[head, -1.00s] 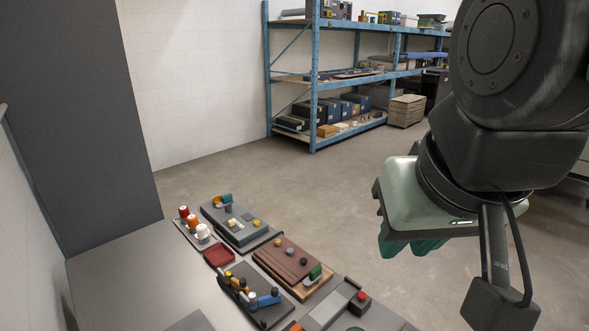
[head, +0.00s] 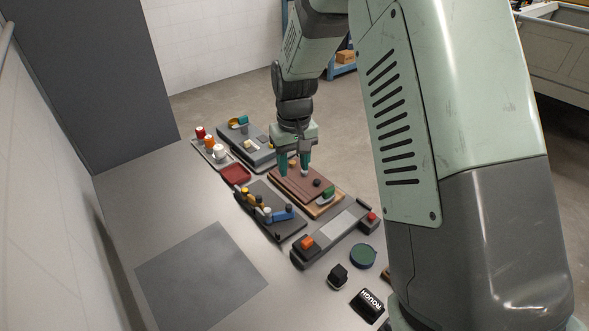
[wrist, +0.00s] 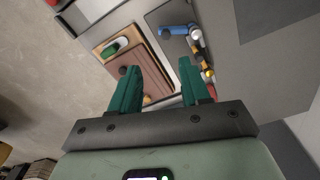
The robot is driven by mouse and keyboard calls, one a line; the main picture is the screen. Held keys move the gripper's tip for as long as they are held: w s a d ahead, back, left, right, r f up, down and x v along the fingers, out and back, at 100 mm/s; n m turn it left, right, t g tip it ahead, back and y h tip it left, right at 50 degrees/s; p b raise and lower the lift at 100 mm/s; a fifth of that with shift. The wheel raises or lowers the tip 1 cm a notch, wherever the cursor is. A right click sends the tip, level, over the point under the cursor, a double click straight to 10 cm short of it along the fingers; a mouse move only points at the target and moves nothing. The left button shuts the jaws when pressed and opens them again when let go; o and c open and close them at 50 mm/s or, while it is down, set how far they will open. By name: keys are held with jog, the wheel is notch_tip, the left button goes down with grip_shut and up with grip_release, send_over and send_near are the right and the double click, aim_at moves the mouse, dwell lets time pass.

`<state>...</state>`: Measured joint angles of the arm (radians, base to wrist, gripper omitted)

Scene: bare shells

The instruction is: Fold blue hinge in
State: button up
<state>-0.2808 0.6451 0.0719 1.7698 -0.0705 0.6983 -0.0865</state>
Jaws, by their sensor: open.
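The blue hinge (head: 282,216) lies on a dark board (head: 288,230) in the head view, beside yellow and dark pieces with a white knob close by. In the wrist view the blue hinge (wrist: 178,31) shows at the top, with the white knob at its right end. My gripper (head: 295,172) is open and empty, pointing down above the brown board, behind the hinge board in the head view. In the wrist view its green fingers (wrist: 160,72) are spread apart, and the hinge lies beyond their tips.
The brown board (head: 296,186) carries knobs and a green piece. A grey board with colored parts (head: 258,156), a red tray (head: 236,174) and a long grey panel with an orange piece (head: 335,232) surround the hinge board. A bare grey mat (head: 200,275) lies at front left.

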send_near(289, 206)
notch_tip(289, 206, down, 9)
jog(key=shift+w+a+r, duration=0.15)
dwell(0.3)
grip_shut()
